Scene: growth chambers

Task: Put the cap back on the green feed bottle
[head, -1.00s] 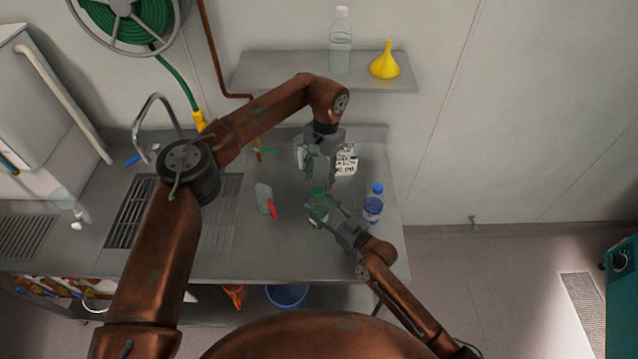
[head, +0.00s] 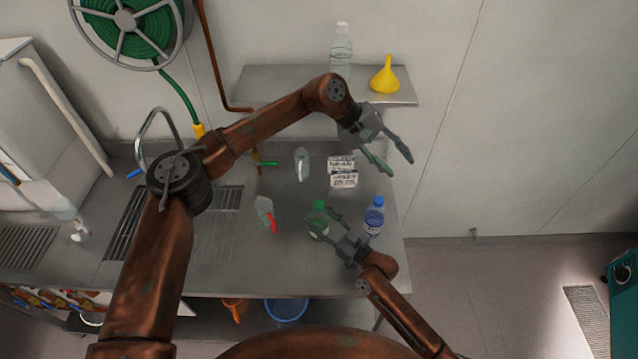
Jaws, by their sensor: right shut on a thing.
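The green feed bottle (head: 318,226) stands on the steel counter, with a green cap (head: 319,206) at its top. I cannot tell from here how tightly the cap sits. My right gripper (head: 324,227) is shut on the bottle's body from the lower right, and its fingers hide part of it. My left gripper (head: 394,162) is open and empty. It is above the counter's back right, up and to the right of the bottle and apart from it.
A blue-capped bottle (head: 374,217) stands close right of my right gripper. Printed cards (head: 344,180) lie behind. A clear item with a red part (head: 265,212) is left; a pale clear item (head: 302,163) is further back. A shelf (head: 300,88) holds a clear bottle (head: 341,50) and yellow funnel (head: 385,76).

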